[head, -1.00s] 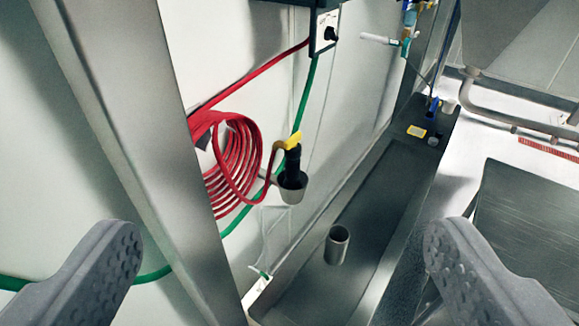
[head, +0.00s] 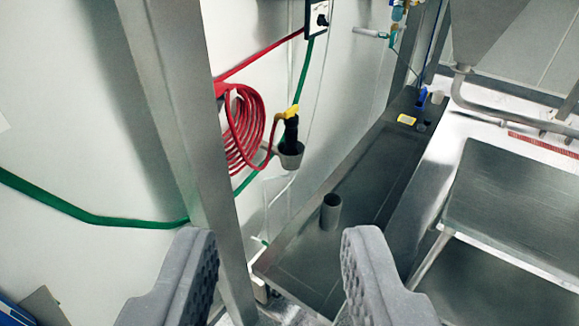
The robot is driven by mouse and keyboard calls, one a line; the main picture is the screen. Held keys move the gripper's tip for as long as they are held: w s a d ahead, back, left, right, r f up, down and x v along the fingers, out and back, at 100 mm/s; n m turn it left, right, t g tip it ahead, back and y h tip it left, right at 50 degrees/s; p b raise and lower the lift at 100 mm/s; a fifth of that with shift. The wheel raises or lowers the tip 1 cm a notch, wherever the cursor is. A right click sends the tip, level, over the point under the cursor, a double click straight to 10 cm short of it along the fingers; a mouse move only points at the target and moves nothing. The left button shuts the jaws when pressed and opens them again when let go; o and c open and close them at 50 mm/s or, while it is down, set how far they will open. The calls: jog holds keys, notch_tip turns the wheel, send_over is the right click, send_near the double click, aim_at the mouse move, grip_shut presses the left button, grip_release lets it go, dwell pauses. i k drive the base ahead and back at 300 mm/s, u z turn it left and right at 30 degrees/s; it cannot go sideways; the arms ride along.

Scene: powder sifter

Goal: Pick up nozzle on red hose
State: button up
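The nozzle (head: 291,132) is black with a yellow top and sits upright in a small grey cup holder (head: 291,155) on the wall side. The red hose (head: 243,130) hangs coiled just left of it, and one strand runs up to the nozzle's yellow top. My gripper (head: 280,265) shows at the bottom of the view, its two grey fingers apart with nothing between them. The nozzle is beyond the fingers and above them in the picture, not touched. The coil's left side is partly hidden by a metal post.
The upright metal post (head: 180,130) stands left of the coil, close to my left finger. A dark metal trough (head: 350,205) holding a grey cylinder (head: 330,211) runs along the wall. A green hose (head: 90,217) crosses the wall. A steel table (head: 510,210) stands at right.

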aim_at(291, 148)
jog(key=u, duration=0.05)
jog(key=k, duration=0.6)
jog(key=z, duration=0.7)
jog(key=i, duration=2.5)
jog(key=u, duration=0.7)
